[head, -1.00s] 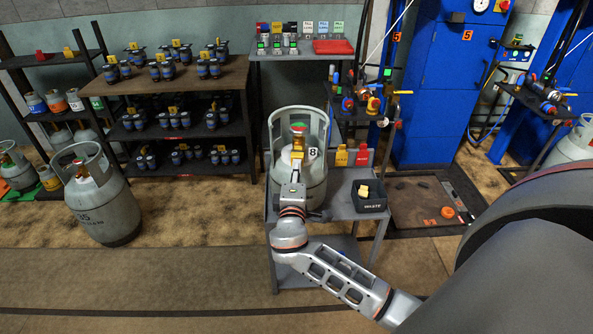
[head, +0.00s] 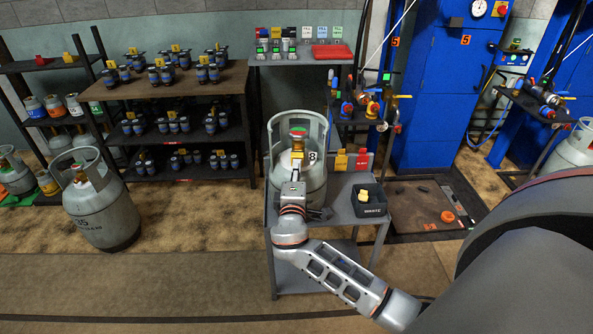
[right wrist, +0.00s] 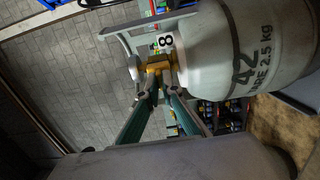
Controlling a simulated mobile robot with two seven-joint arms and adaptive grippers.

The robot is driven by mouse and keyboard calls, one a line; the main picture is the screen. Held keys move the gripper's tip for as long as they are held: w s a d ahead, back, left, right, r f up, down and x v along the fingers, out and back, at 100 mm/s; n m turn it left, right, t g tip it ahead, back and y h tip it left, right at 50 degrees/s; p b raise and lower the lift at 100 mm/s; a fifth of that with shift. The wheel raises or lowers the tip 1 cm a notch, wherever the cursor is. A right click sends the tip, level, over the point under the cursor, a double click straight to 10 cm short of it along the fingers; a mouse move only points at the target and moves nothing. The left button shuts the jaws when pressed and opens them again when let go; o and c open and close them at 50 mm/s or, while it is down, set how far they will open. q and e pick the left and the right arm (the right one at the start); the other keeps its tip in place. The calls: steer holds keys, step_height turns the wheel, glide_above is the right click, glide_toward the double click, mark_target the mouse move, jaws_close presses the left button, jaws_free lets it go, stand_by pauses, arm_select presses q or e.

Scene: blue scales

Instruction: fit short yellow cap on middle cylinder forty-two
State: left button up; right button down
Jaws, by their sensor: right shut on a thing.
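Grey cylinder forty-two (head: 312,190) stands upright on the cart, with a collar guard around its valve and a tag reading 8. Its number also shows in the right wrist view (right wrist: 240,65), where the cylinder lies sideways in the picture. My right gripper (head: 295,172) reaches in at the front of the valve, inside the collar opening. It is shut on the yellow cap (right wrist: 158,63), which sits against the valve outlet. Whether the cap is fully seated I cannot tell. A red and green valve top (head: 298,131) shows above it. My left gripper is not in view.
The grey cart (head: 342,205) also carries a black bin (head: 372,207) with a yellow piece inside, and yellow (head: 341,160) and red (head: 362,161) holders behind. Cylinder 35 (head: 105,215) stands on the floor at left. Shelves line the wall. The floor between is clear.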

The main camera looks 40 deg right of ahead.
steer(key=shift+w+d, duration=0.15)
steer(key=shift+w, duration=0.05)
steer(key=c, duration=2.2)
jaws_free()
steer(key=shift+o, duration=0.2)
steer(key=v, duration=1.2)
